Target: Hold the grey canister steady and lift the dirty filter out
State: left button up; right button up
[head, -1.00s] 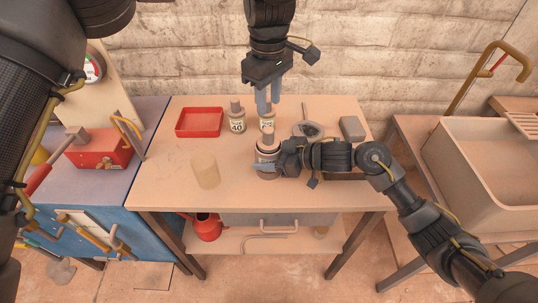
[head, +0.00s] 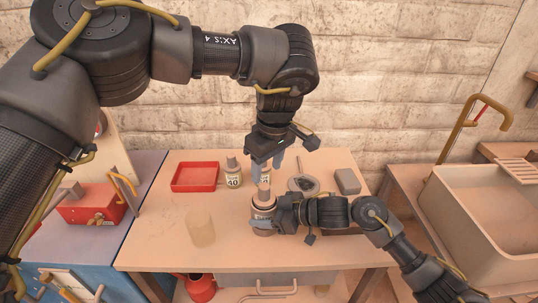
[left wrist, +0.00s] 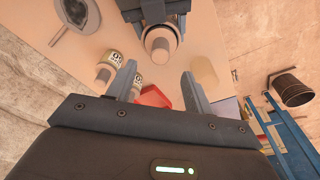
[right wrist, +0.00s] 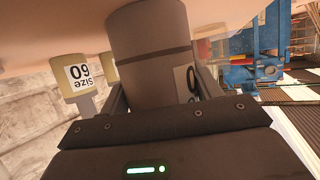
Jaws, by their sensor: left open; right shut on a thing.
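The grey canister (head: 262,221) stands upright near the middle of the table. A brownish filter top (head: 264,193) sticks up from its mouth; the rest of the filter is hidden inside. My right gripper (head: 273,217) is shut on the canister from the right, and the right wrist view shows the canister (right wrist: 150,55) between its fingers. My left gripper (head: 265,166) is open and empty, pointing down above the table, behind and above the canister. In the left wrist view the filter top (left wrist: 160,44) lies beyond the open fingers, apart from them.
A size 40 bottle (head: 233,177) and a size 60 bottle (right wrist: 78,78) stand behind the canister. A red tray (head: 195,177), a tan cylinder (head: 200,228), a grey dish (head: 303,184) and a grey block (head: 347,181) are around them.

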aim_at(264, 186)
pick_arm(q)
jog(key=f, duration=0.7)
jog(key=shift+w+a+f, duration=0.25)
jog(key=shift+w+a, duration=0.15)
jog(key=c, duration=1.1)
jog(key=shift+r, duration=4.75)
jog(key=shift+r, duration=0.5)
pick_arm(e)
jog(key=o, duration=1.3)
jog(key=shift+d, duration=0.1)
